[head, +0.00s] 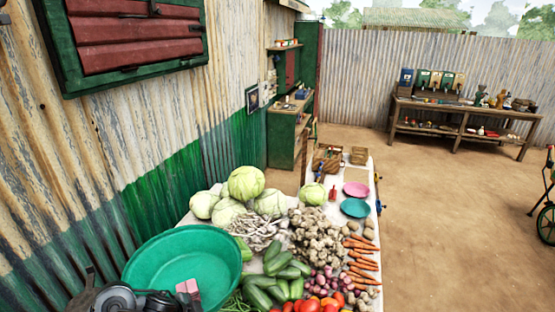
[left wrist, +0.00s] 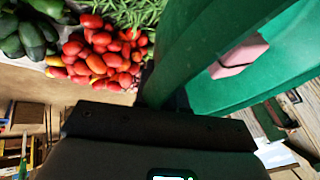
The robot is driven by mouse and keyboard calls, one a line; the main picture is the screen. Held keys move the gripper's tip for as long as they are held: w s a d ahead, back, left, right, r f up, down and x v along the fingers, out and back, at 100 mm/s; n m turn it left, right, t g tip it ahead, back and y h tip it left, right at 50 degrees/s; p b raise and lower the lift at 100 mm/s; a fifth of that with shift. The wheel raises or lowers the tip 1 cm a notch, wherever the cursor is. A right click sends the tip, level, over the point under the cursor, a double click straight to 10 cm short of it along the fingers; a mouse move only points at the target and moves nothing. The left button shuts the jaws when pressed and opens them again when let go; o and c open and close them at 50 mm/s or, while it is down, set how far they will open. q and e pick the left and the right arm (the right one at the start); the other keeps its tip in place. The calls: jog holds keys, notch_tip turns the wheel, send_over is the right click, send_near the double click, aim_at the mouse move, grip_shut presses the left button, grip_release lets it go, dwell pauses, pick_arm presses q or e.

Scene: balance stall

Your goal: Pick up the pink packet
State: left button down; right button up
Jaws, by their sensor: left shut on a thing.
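The pink packet (head: 187,286) shows at the lower front of the large green basin (head: 165,250) in the head view. In the left wrist view the packet (left wrist: 238,57) is a small pale pink block against the basin's green surface (left wrist: 285,75). My left gripper (head: 186,300) is at the packet, low in the head view, and is shut on it. Its fingertips are hard to make out in both views. I cannot tell whether the packet touches the basin. My right gripper is not in view.
Tomatoes (left wrist: 105,50), green beans (left wrist: 130,12) and cucumbers (head: 283,268) lie close beside the basin. Cabbages (head: 246,183) and ginger (head: 317,235) are piled beyond it. The corrugated wall (head: 110,130) stands close on the left. Open ground (head: 450,220) lies right of the table.

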pick_arm(q)
jog(key=w+d+r+n+y, duration=0.15)
jog(key=d+n+y, duration=0.25)
jog(key=d+n, duration=0.45)
jog(key=s+a+n+g+y, duration=0.2)
jog(key=s+a+n+y, duration=0.1)
jog(key=s+a+n, duration=0.25)
jog(key=s+r+p, duration=0.8)
jog(key=r+p, duration=0.2)
jog(key=p, duration=0.4)
jog(key=shift+s, duration=0.1)
dwell(0.4)
